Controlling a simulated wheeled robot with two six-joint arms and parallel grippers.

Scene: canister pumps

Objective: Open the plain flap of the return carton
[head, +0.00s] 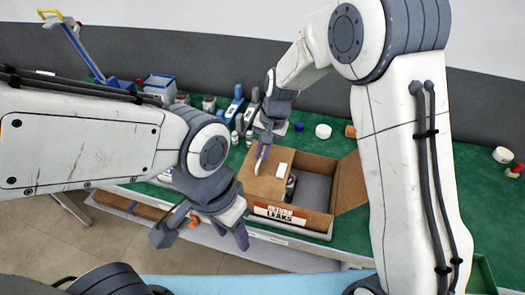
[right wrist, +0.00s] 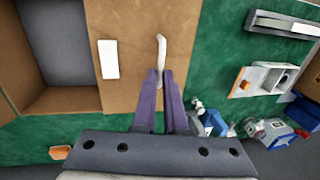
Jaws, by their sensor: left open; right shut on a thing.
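The return carton (head: 325,222) stands on the green table with a "RETURN LEAKS" label (head: 280,214) on its front. Its right flap (head: 352,182), bare brown, is folded outward. Its left flap (head: 268,186) lies flat over the left part, with a white patch (right wrist: 108,58). A pale curved strip (right wrist: 161,48) lies over this flap; I cannot tell if it is fixed there. My right gripper (head: 262,152), above the flap, has its purple fingers (right wrist: 160,85) shut on the strip's end. My left gripper (head: 215,232) is open and empty, in front of the carton's left side.
A dark object (head: 291,186) shows inside the carton.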

